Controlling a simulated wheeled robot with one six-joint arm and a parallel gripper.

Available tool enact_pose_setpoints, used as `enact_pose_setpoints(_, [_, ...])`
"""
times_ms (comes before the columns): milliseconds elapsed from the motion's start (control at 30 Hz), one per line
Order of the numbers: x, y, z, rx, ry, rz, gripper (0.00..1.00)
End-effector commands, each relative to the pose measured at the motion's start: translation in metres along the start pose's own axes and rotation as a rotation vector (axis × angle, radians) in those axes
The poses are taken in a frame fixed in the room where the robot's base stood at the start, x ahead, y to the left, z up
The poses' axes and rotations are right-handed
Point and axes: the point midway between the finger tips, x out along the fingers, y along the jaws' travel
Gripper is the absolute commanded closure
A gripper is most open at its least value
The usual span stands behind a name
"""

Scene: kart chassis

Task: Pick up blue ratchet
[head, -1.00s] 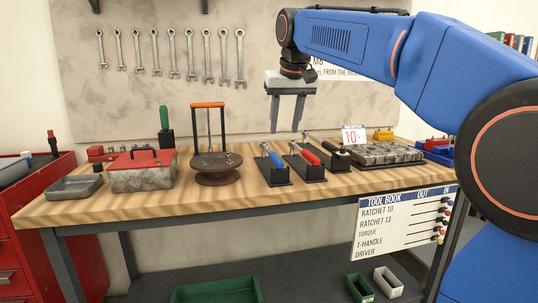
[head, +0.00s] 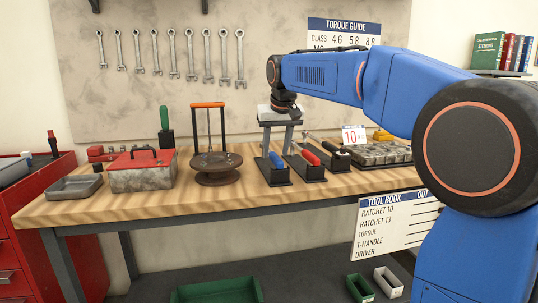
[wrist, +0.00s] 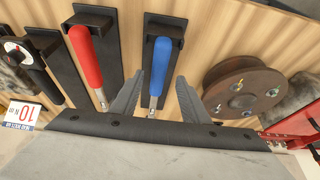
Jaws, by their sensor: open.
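The blue ratchet (head: 276,160) has a blue handle and a metal shaft, and lies in a black holder (head: 275,178) on the wooden bench. In the wrist view the blue ratchet (wrist: 160,66) points its shaft toward my gripper (wrist: 156,96). My gripper is open, one finger on each side of the ratchet's shaft in that view, and empty. In the head view my gripper (head: 278,136) hangs pointing down over the holder's far end. The ratchet's head is hidden behind the gripper's body in the wrist view.
A red-handled ratchet (head: 310,157) lies in its own holder just to the right. A red and grey toolbox (head: 143,172) stands further left. The bench front (head: 200,195) is clear.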

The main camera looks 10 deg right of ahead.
Motion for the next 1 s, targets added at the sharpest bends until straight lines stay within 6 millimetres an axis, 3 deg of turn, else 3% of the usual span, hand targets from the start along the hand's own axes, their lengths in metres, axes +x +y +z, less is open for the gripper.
enact_pose_setpoints(267, [0.014, 0.001, -0.002, 0.000, -0.001, 0.000, 0.59])
enact_pose_setpoints(600, [0.055, 0.003, -0.007, 0.001, -0.002, 0.000, 0.59])
enact_pose_setpoints(867, [0.059, 0.003, -0.008, 0.000, 0.001, 0.000, 0.59])
enact_pose_setpoints(1000, [0.059, 0.003, -0.008, 0.000, 0.001, 0.000, 0.87])
